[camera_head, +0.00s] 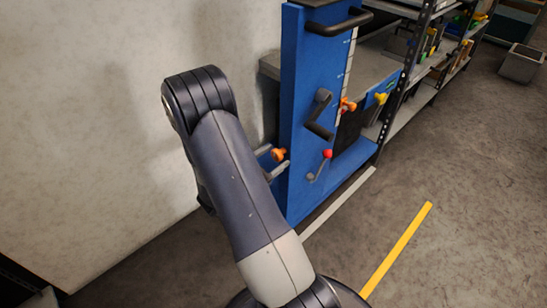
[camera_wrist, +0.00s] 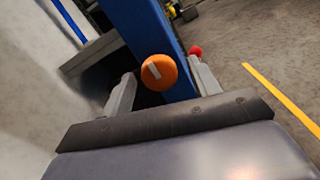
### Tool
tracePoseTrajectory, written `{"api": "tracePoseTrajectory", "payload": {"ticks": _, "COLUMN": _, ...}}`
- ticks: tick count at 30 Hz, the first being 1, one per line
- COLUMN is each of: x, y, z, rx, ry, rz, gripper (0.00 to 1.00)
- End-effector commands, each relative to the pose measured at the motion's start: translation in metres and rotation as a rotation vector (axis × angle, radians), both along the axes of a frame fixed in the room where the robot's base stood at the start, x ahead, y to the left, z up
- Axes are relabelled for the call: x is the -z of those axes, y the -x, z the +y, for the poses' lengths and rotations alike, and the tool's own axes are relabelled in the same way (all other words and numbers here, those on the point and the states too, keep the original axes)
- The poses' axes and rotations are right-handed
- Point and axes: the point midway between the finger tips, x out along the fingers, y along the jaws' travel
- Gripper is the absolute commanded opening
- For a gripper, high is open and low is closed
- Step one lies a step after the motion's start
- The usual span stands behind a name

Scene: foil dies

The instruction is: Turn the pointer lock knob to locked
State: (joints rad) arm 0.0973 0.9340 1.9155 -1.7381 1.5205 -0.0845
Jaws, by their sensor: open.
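An orange round knob (camera_head: 279,155) shows low on the left side of the blue upright. In the wrist view this knob (camera_wrist: 158,72) faces me and has a short pale bar, slightly tilted, on its face. My gripper (camera_head: 272,160) is open at it. In the wrist view one grey finger of my gripper (camera_wrist: 161,76) is on either side of the knob. I cannot tell whether they touch it. A second orange knob (camera_head: 347,104) is by the scale strip, higher and to the right. No label shows which is the pointer lock knob.
The blue upright (camera_head: 296,90) carries a dark crank handle (camera_head: 320,115) and a small grey lever with a red ball (camera_head: 327,154). A yellow knob (camera_head: 380,98) is further right. Shelving (camera_head: 425,70) stands behind. The floor with a yellow stripe (camera_head: 398,248) is clear.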

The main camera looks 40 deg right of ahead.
Motion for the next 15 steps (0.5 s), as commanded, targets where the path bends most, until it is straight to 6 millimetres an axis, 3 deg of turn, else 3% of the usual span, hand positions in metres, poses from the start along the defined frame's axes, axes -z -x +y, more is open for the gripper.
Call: {"api": "tracePoseTrajectory", "payload": {"ticks": 15, "x": -0.001, "y": 0.006, "z": 0.081, "rx": -0.005, "ry": 0.001, "rz": 0.001, "gripper": 0.58}}
